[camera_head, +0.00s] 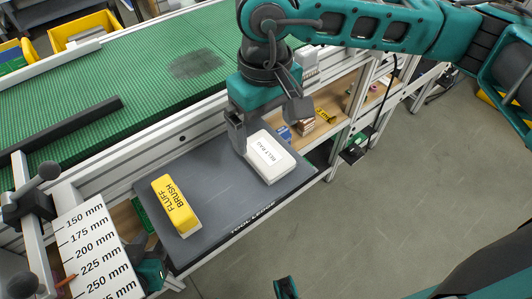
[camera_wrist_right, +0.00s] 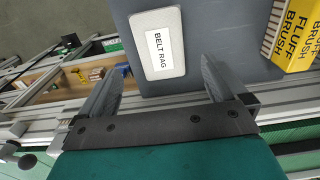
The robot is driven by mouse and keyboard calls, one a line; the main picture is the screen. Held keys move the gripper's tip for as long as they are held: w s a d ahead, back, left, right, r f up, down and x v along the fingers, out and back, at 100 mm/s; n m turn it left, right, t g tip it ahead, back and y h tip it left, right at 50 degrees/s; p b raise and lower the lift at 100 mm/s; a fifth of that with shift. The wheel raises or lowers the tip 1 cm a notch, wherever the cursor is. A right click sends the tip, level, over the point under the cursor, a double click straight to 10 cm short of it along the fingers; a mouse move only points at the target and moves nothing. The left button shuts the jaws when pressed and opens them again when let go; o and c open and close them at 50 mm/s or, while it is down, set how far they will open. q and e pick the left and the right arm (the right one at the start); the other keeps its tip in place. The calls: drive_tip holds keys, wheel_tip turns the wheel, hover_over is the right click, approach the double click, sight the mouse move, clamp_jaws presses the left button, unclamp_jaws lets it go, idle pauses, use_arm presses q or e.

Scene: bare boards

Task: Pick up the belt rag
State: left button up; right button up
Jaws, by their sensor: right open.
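The belt rag (camera_head: 268,156) is a white block with a printed label, lying on the dark grey tool ledge (camera_head: 225,172) near its far right part. My right gripper (camera_head: 266,124) is open and points down at the rag, with one finger by its left side and the other near its far right corner. In the right wrist view the rag (camera_wrist_right: 176,62) lies ahead, its near end between the two open fingers (camera_wrist_right: 160,82). I see bare ledge beside each finger; I cannot tell how far the tips are above it.
A yellow fluff brush (camera_head: 175,204) lies on the ledge left of the rag. Behind runs a green conveyor belt (camera_head: 130,90) with a metal side rail. A white millimetre scale board (camera_head: 92,245) stands at lower left. Open grey floor (camera_head: 400,190) lies to the right.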

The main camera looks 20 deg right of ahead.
sight(266, 151)
drive_tip(key=f, duration=0.5)
drive_tip(key=shift+s+f, duration=0.2)
drive_tip(key=shift+f, duration=0.1)
drive_tip(key=shift+c, duration=0.3)
drive_tip(key=c, duration=1.1)
